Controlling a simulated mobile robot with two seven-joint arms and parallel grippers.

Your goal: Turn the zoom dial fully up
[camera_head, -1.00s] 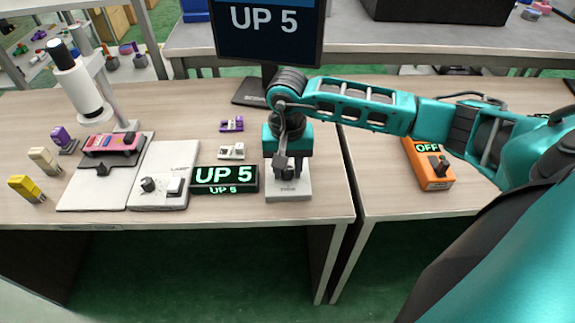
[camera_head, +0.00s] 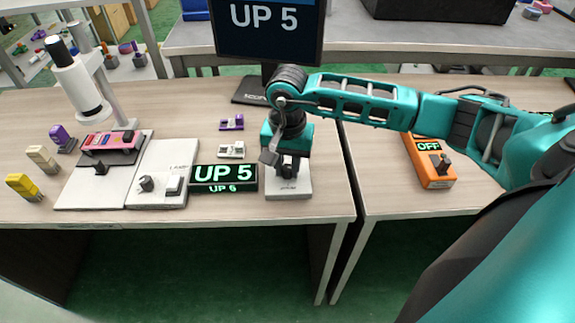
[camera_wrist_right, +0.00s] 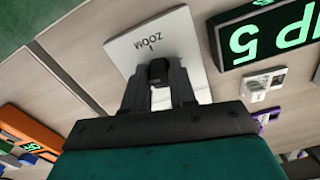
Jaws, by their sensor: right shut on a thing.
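The white zoom box (camera_head: 290,188) stands near the front edge of the table. Its ZOOM label and pointer mark show on the white plate (camera_wrist_right: 178,38) in the right wrist view. My right gripper (camera_head: 289,172) points down over the box. In the right wrist view its two fingers (camera_wrist_right: 158,90) are shut on the black zoom dial (camera_wrist_right: 158,70), one on each side. The dial's own pointer is hidden. A black display (camera_head: 224,178) left of the box reads UP 5 in large green figures; its small lower line looks like UP 6. My left gripper is not in view.
A white lamp box with a knob (camera_head: 146,184) and a microscope-like stand (camera_head: 82,85) are at the left. An orange box reading OFF (camera_head: 432,165) is at the right. A monitor (camera_head: 268,30) reading UP 5 stands behind. Small purple and white pieces lie behind the display.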

